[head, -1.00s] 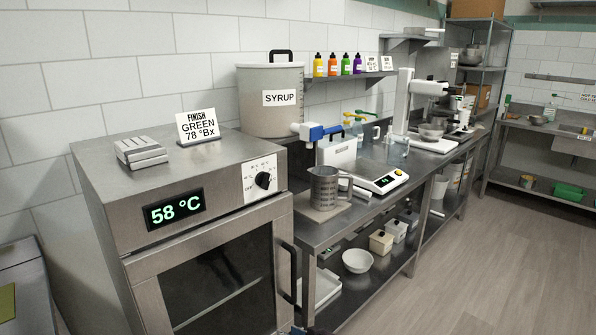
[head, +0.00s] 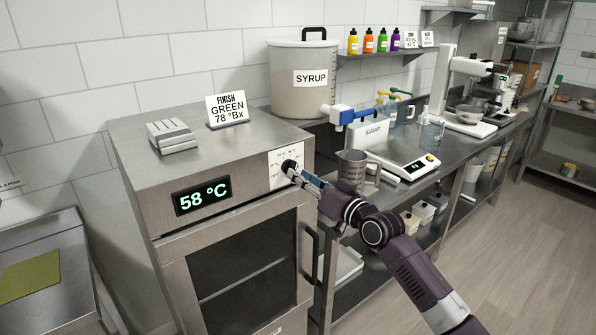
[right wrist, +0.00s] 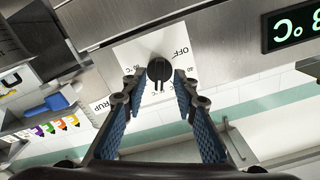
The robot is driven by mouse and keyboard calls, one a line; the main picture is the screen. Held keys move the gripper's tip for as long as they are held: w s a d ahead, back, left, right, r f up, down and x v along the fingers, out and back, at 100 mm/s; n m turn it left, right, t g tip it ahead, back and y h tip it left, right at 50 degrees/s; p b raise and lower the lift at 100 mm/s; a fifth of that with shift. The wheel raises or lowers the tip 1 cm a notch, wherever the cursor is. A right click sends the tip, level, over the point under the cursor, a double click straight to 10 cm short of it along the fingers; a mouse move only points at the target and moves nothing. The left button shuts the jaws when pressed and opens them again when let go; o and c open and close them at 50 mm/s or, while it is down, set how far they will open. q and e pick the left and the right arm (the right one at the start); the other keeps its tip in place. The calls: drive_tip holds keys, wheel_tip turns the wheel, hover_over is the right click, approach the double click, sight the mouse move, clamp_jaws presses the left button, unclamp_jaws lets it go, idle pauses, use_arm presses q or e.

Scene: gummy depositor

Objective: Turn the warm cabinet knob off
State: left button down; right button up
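The warm cabinet (head: 150,221) is a steel box with a glass door and a green "58 °C" display (head: 202,195). Its black knob (head: 289,166) sits on a white dial plate right of the display. My right gripper (head: 299,174) is at the knob and partly covers the plate. In the right wrist view the knob (right wrist: 159,72) lies between the two fingertips of the open right gripper (right wrist: 159,80), with small gaps showing at both sides. The word OFF shows on the plate (right wrist: 135,52), to the knob's upper right in that tilted view. My left gripper is not in view.
A metal block (head: 172,136) and a "FINISH GREEN" sign (head: 226,110) stand on the cabinet top. The syrup tank (head: 289,95) is behind. A steel jug (head: 352,168) and a scale (head: 410,167) stand on the bench to the right. The door handle (head: 311,255) sticks out below the knob.

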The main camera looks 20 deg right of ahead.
drive_tip(key=shift+x, duration=1.15)
drive_tip(key=shift+c, duration=0.4)
clamp_jaws()
